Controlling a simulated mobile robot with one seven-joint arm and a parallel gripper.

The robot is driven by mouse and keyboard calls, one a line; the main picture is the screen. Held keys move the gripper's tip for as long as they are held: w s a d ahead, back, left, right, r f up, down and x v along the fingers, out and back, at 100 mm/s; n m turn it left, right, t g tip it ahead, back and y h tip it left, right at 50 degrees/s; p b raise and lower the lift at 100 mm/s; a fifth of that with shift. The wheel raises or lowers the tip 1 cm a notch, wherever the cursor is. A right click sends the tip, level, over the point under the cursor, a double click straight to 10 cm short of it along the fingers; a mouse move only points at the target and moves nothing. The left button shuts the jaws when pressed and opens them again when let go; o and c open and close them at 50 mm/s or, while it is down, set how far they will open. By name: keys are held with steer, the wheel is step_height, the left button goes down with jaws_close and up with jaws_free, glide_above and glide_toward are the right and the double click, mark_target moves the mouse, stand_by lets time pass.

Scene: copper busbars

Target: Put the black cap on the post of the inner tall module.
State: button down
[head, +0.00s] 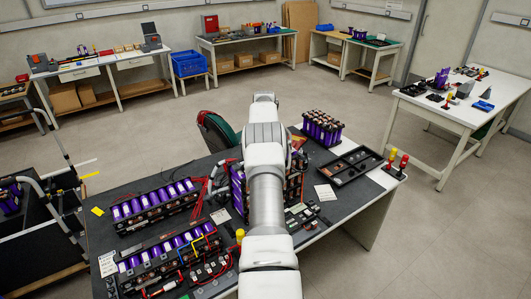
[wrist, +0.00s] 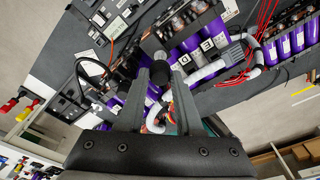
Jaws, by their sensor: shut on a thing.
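In the wrist view my gripper (wrist: 160,75) is shut on the black cap (wrist: 159,69), a small dark round piece between the fingertips. My arm hides gripper and cap in the head view. A tall module with purple cells stands on the dark bench in the head view (head: 237,190), partly behind my arm. In the wrist view a module with purple cells and copper parts (wrist: 207,44) lies just beyond the fingertips. A dark round knob (wrist: 151,43) shows close past the cap. I cannot tell which post is bare, or whether the cap touches anything.
Two long, low purple-cell modules (head: 155,205) (head: 168,255) lie on the left of the bench. A black tray (head: 348,165) and another purple-cell block (head: 322,127) are at the right. Red cables (wrist: 265,30) and a white hose (wrist: 207,71) run close to the gripper.

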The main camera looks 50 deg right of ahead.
steer(key=shift+f, duration=0.1)
stand_by(0.3)
steer(key=shift+f+b, duration=1.15)
steer(key=shift+f, duration=0.5)
steer(key=shift+f, duration=0.2)
steer(key=c, duration=0.5)
jaws_free()
steer(key=shift+r+p, duration=1.35)
steer(key=shift+r, duration=1.7)
